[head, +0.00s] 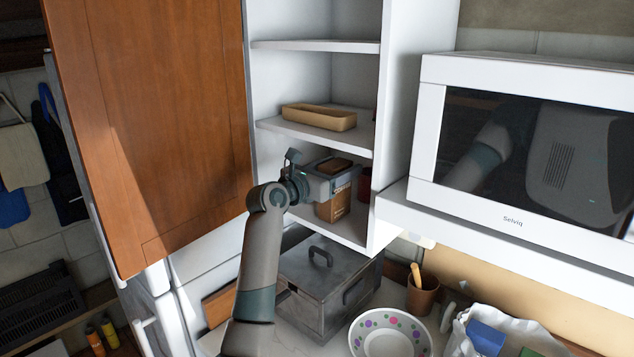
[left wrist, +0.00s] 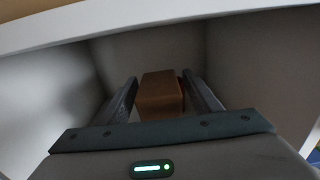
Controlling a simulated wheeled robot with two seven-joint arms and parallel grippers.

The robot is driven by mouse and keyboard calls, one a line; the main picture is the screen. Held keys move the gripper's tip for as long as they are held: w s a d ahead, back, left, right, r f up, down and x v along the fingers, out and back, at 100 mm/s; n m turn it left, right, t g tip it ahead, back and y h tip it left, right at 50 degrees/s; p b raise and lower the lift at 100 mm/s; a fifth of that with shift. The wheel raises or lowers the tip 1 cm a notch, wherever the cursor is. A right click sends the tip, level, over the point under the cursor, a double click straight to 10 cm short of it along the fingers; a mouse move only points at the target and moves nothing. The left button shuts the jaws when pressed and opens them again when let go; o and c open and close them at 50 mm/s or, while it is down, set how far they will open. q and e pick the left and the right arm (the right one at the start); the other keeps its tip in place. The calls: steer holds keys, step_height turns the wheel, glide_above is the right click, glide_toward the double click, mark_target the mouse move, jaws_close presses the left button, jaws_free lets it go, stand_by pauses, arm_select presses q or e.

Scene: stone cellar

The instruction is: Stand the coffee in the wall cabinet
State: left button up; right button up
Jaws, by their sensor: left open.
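The wall cabinet (head: 393,120) is white, with its brown wooden door (head: 165,110) standing open on the left. The coffee, a brown pack (head: 334,206), stands upright on the lowest shelf (head: 345,229). My left gripper (head: 345,178) reaches into that compartment at the height of the pack's upper part and hides some of it. In the left wrist view the coffee (left wrist: 160,94) lies between the two open fingers, near their tips; I cannot tell whether either finger touches it. My right gripper is not in view.
A tan tray (head: 319,117) sits on the shelf above my gripper. A dark red item (head: 364,184) stands beside the coffee. A white microwave (head: 530,140) is at the right. Below are a metal box (head: 325,285), a brown cup (head: 422,295) and a dotted bowl (head: 389,335).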

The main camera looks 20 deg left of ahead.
arm_select(q)
steer(key=b+v, duration=0.4)
steer(key=v, duration=0.5)
steer(key=shift+s, duration=0.35)
steer(key=shift+a+f, duration=0.1)
